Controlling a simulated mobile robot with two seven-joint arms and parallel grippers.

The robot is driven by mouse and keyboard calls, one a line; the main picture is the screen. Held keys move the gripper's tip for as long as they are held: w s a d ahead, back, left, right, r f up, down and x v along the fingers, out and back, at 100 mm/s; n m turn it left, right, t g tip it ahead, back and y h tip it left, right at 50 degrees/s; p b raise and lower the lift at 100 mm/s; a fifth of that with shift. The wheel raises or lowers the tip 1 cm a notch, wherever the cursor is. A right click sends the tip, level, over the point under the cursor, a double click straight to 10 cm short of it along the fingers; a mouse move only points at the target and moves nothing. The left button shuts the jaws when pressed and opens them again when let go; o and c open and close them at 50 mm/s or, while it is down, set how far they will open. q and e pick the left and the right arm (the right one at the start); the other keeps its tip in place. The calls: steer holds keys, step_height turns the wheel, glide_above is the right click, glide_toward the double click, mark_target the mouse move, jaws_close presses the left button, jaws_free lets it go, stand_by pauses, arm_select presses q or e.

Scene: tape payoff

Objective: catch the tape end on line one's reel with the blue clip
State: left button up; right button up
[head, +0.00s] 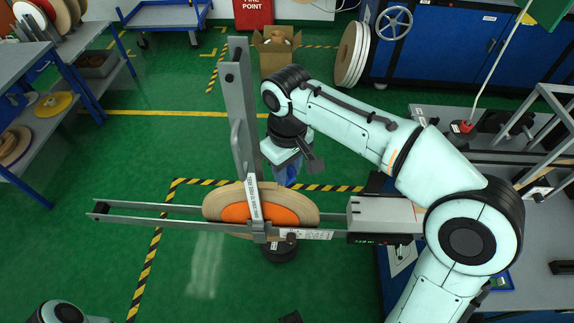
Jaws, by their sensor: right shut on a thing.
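The reel (216,208), tan with an orange middle, sits in a grey payoff frame (150,217) with two long rails and a tall upright post. A pale strip with print runs down over the orange middle; I cannot tell whether it is tape or a label. My right gripper (289,163) is just behind the reel, pointing down, and shut on a small blue thing (287,175), which looks like the blue clip. The clip's lower part is hard to make out. It seems apart from the reel. My left gripper is out of view; only a bit of that arm shows at bottom left.
A grey unit with a small display (378,239) is at the rails' right end. An open cardboard box (276,60) and leaning reels (351,53) stand at the back. Shelves with reels (62,104) are at left. Green floor is clear left of the frame.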

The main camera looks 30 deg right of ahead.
steer(key=shift+f+b, duration=0.45)
steer(key=shift+f, duration=0.35)
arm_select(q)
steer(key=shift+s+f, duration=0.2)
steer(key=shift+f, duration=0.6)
arm_select(e)
steer(key=shift+f, duration=0.1)
steer(key=shift+f+b, duration=0.8)
steer(key=shift+f, duration=0.5)
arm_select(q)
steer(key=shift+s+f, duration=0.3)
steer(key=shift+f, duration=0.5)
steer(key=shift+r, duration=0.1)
arm_select(e)
steer(key=shift+f, duration=0.15)
